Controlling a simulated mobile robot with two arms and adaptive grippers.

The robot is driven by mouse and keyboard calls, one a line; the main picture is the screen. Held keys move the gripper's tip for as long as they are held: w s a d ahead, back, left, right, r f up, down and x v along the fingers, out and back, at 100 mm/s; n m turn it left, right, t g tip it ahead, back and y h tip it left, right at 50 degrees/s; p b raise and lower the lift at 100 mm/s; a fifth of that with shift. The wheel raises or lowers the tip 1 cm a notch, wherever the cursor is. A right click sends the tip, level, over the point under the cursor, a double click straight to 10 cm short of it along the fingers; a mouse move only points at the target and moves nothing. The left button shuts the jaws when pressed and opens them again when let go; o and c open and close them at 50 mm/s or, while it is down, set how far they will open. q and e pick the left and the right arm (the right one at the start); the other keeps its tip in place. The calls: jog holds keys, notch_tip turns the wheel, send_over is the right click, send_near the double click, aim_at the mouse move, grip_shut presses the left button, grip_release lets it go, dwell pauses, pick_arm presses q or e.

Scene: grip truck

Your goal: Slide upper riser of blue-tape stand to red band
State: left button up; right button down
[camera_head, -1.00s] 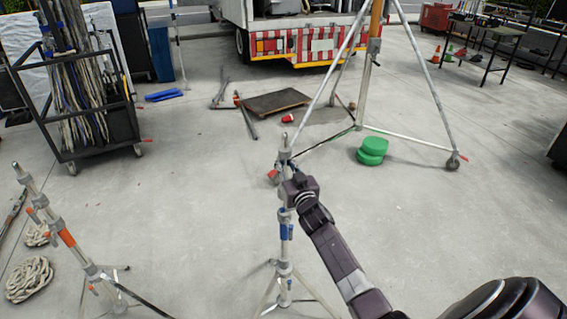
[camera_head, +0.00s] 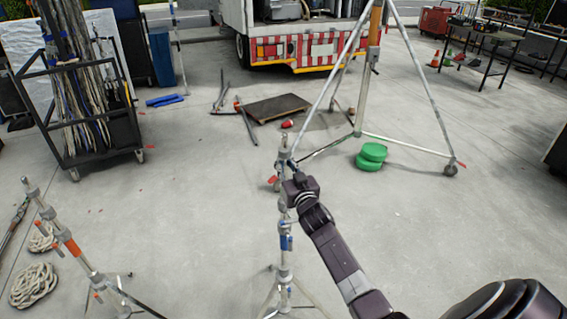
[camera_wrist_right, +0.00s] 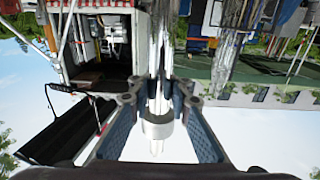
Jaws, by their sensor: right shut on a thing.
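The blue-tape stand (camera_head: 285,258) stands upright in the lower middle of the head view. It is a silver telescoping pole on splayed legs, with blue tape (camera_head: 286,242) partway up. My right gripper (camera_head: 293,188) is shut on the upper riser (camera_head: 284,150), above the tape. In the right wrist view its two padded fingers (camera_wrist_right: 157,105) close around the silver pole, with a pale collar (camera_wrist_right: 157,126) between them. The gripper hides part of the riser. I cannot make out a red band on it. My left gripper is not in view.
An orange-taped stand (camera_head: 72,247) leans at left beside coiled rope (camera_head: 33,285). A pole cart (camera_head: 108,135) stands at upper left. Behind are a large tripod (camera_head: 437,110), green discs (camera_head: 371,156), a dark board (camera_head: 277,108) and a truck (camera_head: 308,45). The floor between is mostly clear.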

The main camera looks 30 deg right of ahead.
aim_at(284, 133)
jog(key=shift+r+p, duration=2.7)
jog(key=shift+r, duration=3.4)
jog(key=c, duration=1.6)
grip_release()
jog(key=shift+s+f, duration=0.1)
jog(key=shift+s, duration=0.05)
jog(key=shift+o, duration=0.5)
jog(key=shift+f, duration=0.15)
